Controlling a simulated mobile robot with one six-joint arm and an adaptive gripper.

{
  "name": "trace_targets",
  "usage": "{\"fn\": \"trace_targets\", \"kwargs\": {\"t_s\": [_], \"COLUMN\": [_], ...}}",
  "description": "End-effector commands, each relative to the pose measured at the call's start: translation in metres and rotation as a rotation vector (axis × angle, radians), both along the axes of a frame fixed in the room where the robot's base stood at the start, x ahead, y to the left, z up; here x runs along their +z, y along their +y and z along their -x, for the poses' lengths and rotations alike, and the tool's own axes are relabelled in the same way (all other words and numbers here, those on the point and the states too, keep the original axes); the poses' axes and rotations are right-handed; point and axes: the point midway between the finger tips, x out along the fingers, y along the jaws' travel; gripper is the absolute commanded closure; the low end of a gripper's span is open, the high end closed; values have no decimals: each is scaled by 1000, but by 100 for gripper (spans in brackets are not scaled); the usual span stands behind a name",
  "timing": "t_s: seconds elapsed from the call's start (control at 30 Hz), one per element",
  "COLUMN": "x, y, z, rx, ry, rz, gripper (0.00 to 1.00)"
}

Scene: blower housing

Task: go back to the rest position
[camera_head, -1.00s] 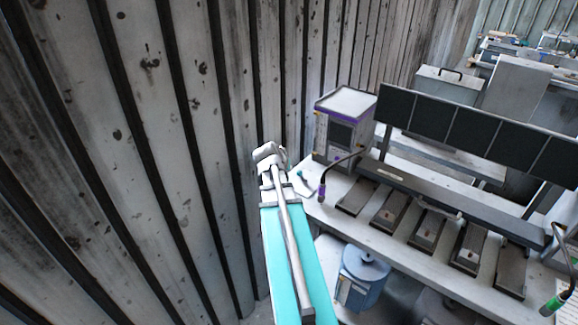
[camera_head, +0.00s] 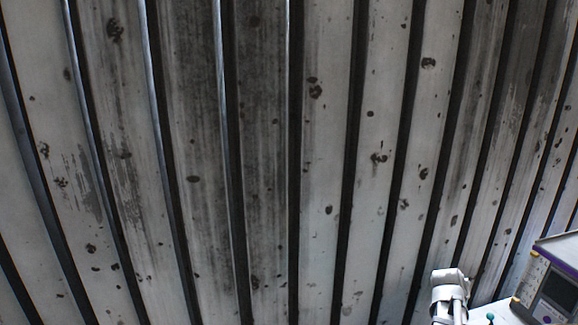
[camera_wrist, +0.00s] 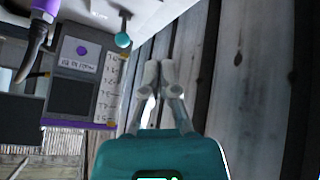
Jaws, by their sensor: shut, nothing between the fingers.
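My gripper (camera_wrist: 159,75) shows in the wrist view, its two pale fingers close together and shut with nothing between them. It points toward the grey plank wall and is clear of the objects around it. In the head view a white part of my arm shows at the bottom right, in front of the wall; I cannot make out the fingers there.
The plank wall (camera_head: 270,150) fills most of the head view. A purple-trimmed box with a screen (camera_head: 553,285) stands at the lower right; it also shows in the wrist view (camera_wrist: 85,75). A small teal knob (camera_wrist: 122,40) is near the gripper.

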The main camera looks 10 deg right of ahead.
Motion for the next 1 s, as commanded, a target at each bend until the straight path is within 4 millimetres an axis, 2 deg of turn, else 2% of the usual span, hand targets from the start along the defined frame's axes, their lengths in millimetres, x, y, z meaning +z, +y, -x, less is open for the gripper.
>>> {"fn": "trace_targets", "kwargs": {"t_s": [0.03,0.23,0.5,0.77,1.0], "x": [-2,-14,-27,-36,-41], "y": [17,87,185,278,359], "z": [-5,-22,-32,-26,-8], "rx": [26,146,326,514,697], "ry": [13,83,189,301,411], "rz": [-18,-105,-222,-327,-419], "gripper": [100,100,100,100,100]}}
